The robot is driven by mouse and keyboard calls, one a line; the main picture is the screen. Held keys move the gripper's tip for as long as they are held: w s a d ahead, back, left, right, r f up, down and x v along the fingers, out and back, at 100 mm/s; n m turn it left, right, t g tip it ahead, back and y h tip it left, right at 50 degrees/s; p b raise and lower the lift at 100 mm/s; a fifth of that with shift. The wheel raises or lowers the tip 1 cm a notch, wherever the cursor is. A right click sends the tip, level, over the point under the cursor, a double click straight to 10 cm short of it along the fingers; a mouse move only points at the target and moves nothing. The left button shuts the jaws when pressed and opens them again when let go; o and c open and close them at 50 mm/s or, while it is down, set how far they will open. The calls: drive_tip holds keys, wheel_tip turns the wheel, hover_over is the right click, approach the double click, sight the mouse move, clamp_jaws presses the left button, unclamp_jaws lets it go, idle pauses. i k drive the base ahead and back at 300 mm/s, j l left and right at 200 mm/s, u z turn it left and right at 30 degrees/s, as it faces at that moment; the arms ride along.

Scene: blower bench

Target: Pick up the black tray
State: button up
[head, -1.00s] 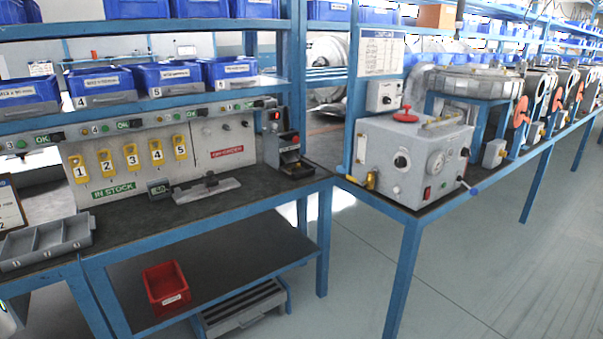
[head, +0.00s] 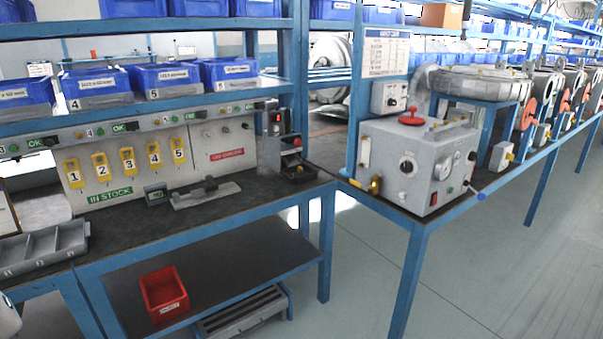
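A small, dark, open tray-like holder (head: 300,175) sits at the right end of the left bench, at the foot of a grey device with a red knob. It is the only black tray-like thing I can make out, and its inside is too small to tell. A dark grey divided tray (head: 42,251) lies at the bench's left front edge, partly cut off by the picture edge.
The left bench (head: 130,235) also holds a flat grey plate with a handle (head: 205,192) and a panel of yellow numbered tags (head: 127,160). A red bin (head: 164,293) sits on the lower shelf. A grey machine (head: 418,165) stands on the right bench. Floor is clear at right.

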sight(300, 174)
drive_tip(key=i+j, duration=0.15)
drive_tip(key=i, duration=0.35)
drive_tip(key=i+j+z, duration=0.15)
drive_tip(key=i, duration=0.4)
drive_tip(key=i+j, duration=0.25)
drive_tip(key=i, duration=0.25)
drive_tip(key=i+j+z, duration=0.15)
drive_tip(key=i, duration=0.4)
drive_tip(key=i+j, duration=0.1)
drive_tip(key=i, duration=0.4)
